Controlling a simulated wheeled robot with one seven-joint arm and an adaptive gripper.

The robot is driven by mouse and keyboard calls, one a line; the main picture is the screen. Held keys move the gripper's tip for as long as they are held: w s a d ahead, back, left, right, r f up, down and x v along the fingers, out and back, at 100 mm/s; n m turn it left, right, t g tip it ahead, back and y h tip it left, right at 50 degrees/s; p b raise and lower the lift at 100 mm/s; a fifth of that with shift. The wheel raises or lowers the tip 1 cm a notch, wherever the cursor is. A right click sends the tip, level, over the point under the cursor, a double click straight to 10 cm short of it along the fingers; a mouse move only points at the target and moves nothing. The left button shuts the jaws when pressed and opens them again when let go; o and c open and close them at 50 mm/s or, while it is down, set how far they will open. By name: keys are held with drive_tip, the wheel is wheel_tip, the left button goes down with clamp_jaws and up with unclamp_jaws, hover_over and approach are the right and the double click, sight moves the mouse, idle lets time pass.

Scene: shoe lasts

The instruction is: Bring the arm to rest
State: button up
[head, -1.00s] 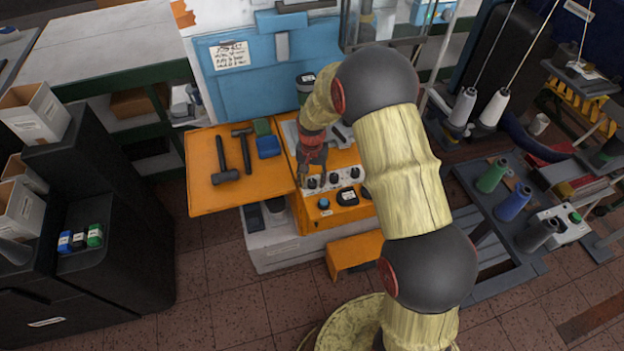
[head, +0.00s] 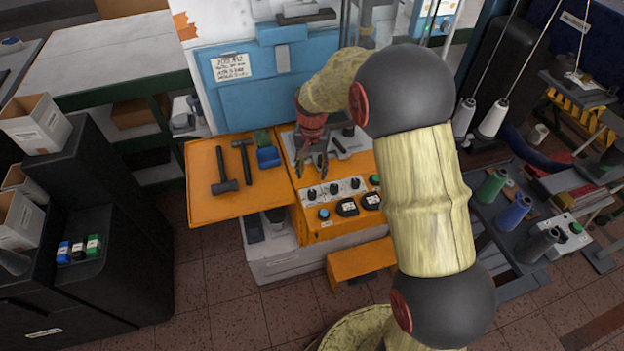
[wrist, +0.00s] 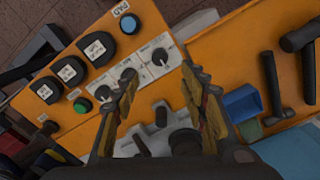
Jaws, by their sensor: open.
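My gripper (head: 311,164) hangs above the orange machine's control panel (head: 336,189) in the head view, its fingers pointing down. In the wrist view my gripper (wrist: 165,100) shows two fingers with yellowish pads, spread apart with nothing between them. Beyond the fingers lie a white strip with black knobs (wrist: 158,57) and several dark round buttons (wrist: 97,48) on the orange panel. My arm covers part of the machine's right side in the head view.
Two dark hammers (head: 222,170) and a blue bin (head: 268,157) rest on the orange side shelf (head: 205,203). The blue machine body (head: 240,95) stands behind. A rack with thread spools (head: 514,213) is at right, a black cabinet (head: 110,220) at left.

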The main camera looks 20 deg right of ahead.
drive_tip(key=shift+r, duration=0.6)
drive_tip(key=s+r+n+t+b, duration=0.1)
drive_tip(key=s+r+n+t, duration=0.1)
drive_tip(key=s+r, duration=0.4)
drive_tip(key=s+r+n+t, duration=0.1)
drive_tip(key=s+r, duration=0.6)
drive_tip(key=s, duration=0.7)
drive_tip(key=s+r+n+t+b, duration=0.1)
drive_tip(key=s+r+n+t, duration=0.1)
drive_tip(key=s+r, duration=0.5)
drive_tip(key=shift+s+r+n+t+b, duration=0.15)
drive_tip(key=shift+s+n+t+b, duration=0.3)
drive_tip(key=shift+s, duration=1.15)
